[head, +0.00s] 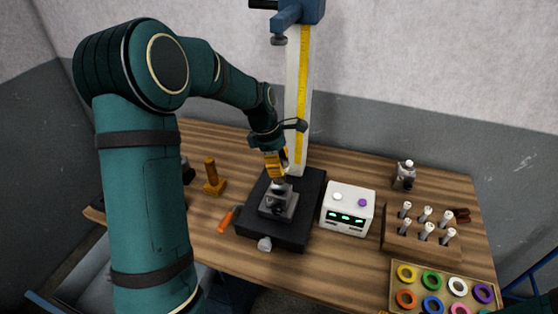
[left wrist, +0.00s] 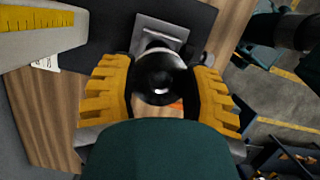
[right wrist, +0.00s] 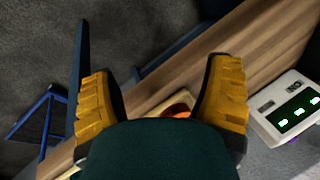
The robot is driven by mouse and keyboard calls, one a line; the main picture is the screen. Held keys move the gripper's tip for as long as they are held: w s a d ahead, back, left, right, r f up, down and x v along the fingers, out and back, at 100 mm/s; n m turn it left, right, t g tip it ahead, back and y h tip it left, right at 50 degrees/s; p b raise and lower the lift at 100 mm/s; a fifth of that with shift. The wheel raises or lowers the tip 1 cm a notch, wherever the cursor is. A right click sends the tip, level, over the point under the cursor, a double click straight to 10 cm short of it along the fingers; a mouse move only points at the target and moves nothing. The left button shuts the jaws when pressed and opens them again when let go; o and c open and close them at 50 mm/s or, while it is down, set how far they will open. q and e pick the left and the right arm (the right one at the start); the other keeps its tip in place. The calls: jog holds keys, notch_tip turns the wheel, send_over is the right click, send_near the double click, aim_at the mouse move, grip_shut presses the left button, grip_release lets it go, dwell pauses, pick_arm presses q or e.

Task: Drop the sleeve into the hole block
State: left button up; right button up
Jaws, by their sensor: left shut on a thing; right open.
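My left gripper (head: 275,172) is shut on the sleeve, a dark, shiny round piece with a bright centre (left wrist: 158,76) between its yellow fingers in the left wrist view. The hole block (head: 278,203), a grey metal block, sits on the black base plate (head: 296,235) directly below the gripper. In the left wrist view the block (left wrist: 178,32) shows just beyond the sleeve, which hides part of it. I cannot tell whether sleeve and block touch; the hole is hidden. My right gripper (right wrist: 163,95) is open and empty, seen in the right wrist view.
A stand with a yellow scale (head: 302,95) rises behind the plate. A white box with green displays (head: 347,208) stands right of it. Further right are a wooden pin rack (head: 415,243) and a tray of coloured rings (head: 394,292). An orange-handled tool (head: 227,220) lies left of the plate.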

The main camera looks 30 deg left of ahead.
aim_at(279, 184)
pick_arm(q)
jog(key=shift+f+b, duration=2)
jog(key=shift+f, duration=0.95)
jog(key=shift+f+b, duration=0.4)
jog(key=shift+f, duration=0.75)
jog(key=o, duration=1.3)
